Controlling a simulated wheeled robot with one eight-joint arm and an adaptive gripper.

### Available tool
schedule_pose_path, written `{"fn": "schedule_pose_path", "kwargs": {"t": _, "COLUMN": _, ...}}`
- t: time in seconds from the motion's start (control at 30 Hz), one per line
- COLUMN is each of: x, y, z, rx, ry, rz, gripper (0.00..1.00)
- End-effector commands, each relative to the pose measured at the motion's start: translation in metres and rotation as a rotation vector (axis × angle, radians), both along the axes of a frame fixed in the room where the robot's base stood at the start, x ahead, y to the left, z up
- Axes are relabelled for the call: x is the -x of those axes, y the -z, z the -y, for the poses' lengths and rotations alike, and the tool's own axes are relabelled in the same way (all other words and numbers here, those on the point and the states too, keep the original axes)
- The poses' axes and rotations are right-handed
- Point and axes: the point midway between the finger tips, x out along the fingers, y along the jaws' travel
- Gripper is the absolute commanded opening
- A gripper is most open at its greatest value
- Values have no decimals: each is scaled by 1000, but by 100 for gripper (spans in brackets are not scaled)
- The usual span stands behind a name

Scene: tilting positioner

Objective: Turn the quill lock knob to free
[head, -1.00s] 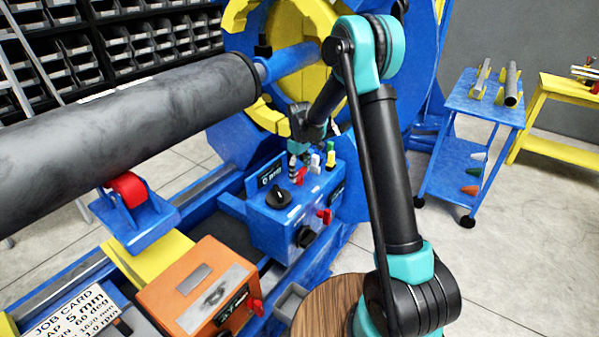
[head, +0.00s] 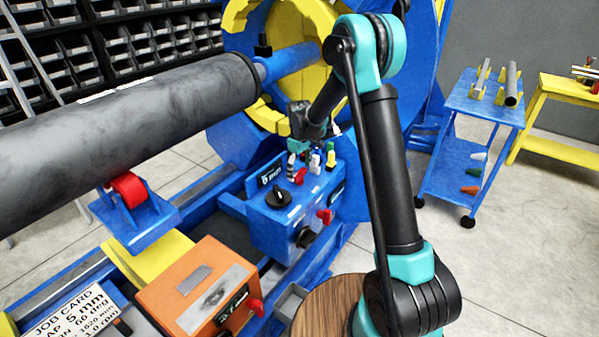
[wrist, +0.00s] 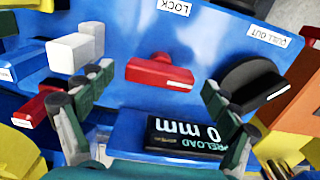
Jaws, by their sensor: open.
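The quill lock knob is a red bar-shaped knob (wrist: 160,73) on the blue panel, below an upside-down LOCK label (wrist: 174,6) in the wrist view. It also shows as a small red shape (head: 299,175) on the blue control box in the head view. My gripper (wrist: 157,82) is open, with one dark finger on each side of the red knob. Both fingers look apart from it, and nothing is held. In the head view my gripper (head: 303,155) hangs over the top of the box, and its fingertips are small there.
A black knob (wrist: 254,85) sits close beside the right finger, near a QUILL OUT label. White blocks (wrist: 78,50) and another red control (wrist: 38,104) lie left. A PRELOAD display (wrist: 186,137) is below. A large grey pipe (head: 130,125) runs left of my arm.

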Motion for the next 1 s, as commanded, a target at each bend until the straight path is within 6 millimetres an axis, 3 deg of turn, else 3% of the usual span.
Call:
{"fn": "schedule_pose_path", "kwargs": {"t": 0.53, "x": 0, "y": -97, "z": 0, "rx": 0, "ry": 0, "rz": 0, "gripper": 90}}
{"fn": "schedule_pose_path", "kwargs": {"t": 0.7, "x": 0, "y": -112, "z": 0, "rx": 0, "ry": 0, "rz": 0, "gripper": 90}}
{"fn": "schedule_pose_path", "kwargs": {"t": 1.0, "x": 0, "y": -114, "z": 0, "rx": 0, "ry": 0, "rz": 0, "gripper": 90}}
